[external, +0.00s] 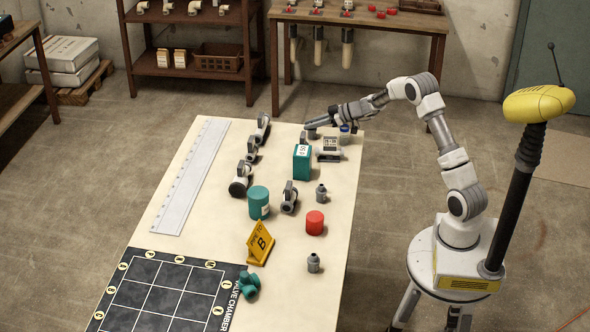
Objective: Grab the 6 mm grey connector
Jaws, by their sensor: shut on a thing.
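My gripper (314,124) reaches over the far end of the table and is shut on a small grey piece (311,134), which looks like a grey connector. The fingers partly cover it, and its size marking cannot be read. I cannot tell whether it touches the table. Two similar grey connectors stand upright nearer the front, one (321,193) right of the middle and one (313,263) further forward. No size can be read on them.
A teal box (302,162), a labelled device (329,150) and a blue-capped jar (345,129) stand near my gripper. Dark-and-white pipe fittings (251,150), a teal cylinder (259,203), a red cylinder (315,223) and a yellow sign (260,243) stand on the table. A ruler (190,175) lies left.

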